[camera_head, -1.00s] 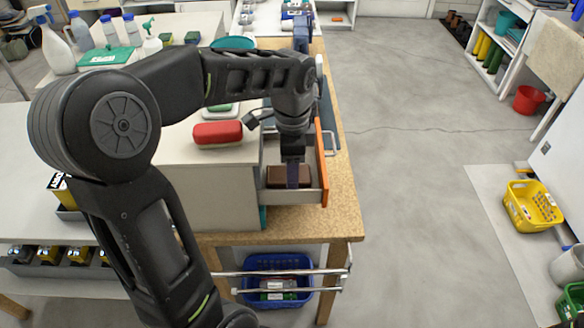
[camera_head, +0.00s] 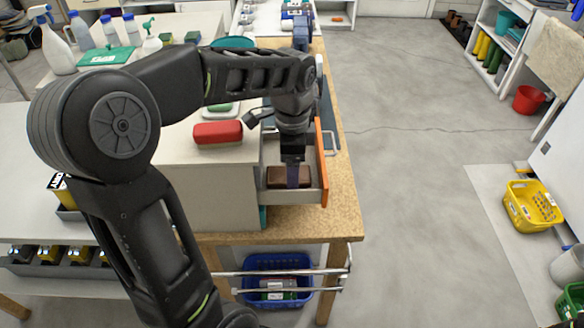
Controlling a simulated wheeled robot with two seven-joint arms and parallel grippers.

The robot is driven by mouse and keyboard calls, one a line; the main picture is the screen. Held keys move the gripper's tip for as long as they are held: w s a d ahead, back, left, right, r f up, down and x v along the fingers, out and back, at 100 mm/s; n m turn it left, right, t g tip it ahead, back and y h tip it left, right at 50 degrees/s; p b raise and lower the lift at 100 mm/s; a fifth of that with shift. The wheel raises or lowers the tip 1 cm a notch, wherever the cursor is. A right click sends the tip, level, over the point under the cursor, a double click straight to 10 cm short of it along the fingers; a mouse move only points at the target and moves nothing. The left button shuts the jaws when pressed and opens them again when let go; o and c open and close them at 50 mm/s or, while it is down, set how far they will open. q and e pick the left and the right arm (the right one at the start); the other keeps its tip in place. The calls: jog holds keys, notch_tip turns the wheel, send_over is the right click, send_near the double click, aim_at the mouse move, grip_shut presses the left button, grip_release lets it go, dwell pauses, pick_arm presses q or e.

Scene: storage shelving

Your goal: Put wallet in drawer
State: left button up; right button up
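The brown wallet (camera_head: 276,178) lies inside an open drawer with an orange front (camera_head: 324,166). The drawer sticks out to the right of a light-coloured cabinet on the wooden bench. My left gripper (camera_head: 293,180) points straight down into the drawer, with its fingers at the wallet's middle and covering part of it. I see the fingers edge-on, so I cannot tell whether they are open or shut, or whether they hold the wallet. My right gripper is out of view.
A red case (camera_head: 218,132) lies on the cabinet top (camera_head: 180,148), left of the drawer. A blue basket (camera_head: 262,262) sits below the bench. The bench top (camera_head: 347,205) beside the drawer is bare, and the floor to the right is open.

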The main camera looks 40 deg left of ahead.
pick_arm(q)
notch_tip(320, 180, up, 12)
jog(key=p, duration=0.2)
jog(key=shift+p, duration=0.3)
jog(key=shift+f, duration=0.15)
dwell(0.3)
